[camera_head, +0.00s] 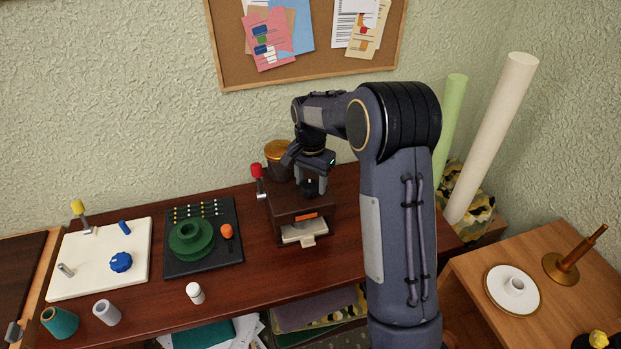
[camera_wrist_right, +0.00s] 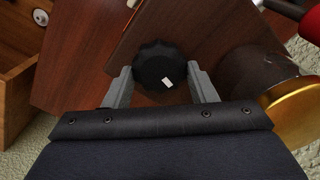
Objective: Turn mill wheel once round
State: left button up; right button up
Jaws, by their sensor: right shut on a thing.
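The mill (camera_head: 292,204) is a dark brown box on the reddish-brown table, with an orange label and a pale drawer (camera_head: 304,232) sticking out at its front. Its wheel (camera_head: 308,187) is a black scalloped knob on top; in the wrist view the wheel (camera_wrist_right: 153,66) shows a white mark toward its lower right. My right gripper (camera_head: 309,184) reaches down from above, and its fingers (camera_wrist_right: 160,75) are shut on the wheel from both sides. My left gripper is in neither view.
A jar with a gold lid (camera_head: 278,149) stands close behind the mill. A red-tipped lever (camera_head: 257,171) rises at its left. A black board with a green wheel (camera_head: 191,238) and a white board (camera_head: 83,264) lie further left. A white bottle (camera_head: 195,293) stands in front.

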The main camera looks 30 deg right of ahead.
aim_at(311, 183)
jog(key=shift+m, duration=0.5)
jog(key=o, duration=1)
jog(key=shift+c, duration=0.2)
jog(key=shift+r, duration=3.9)
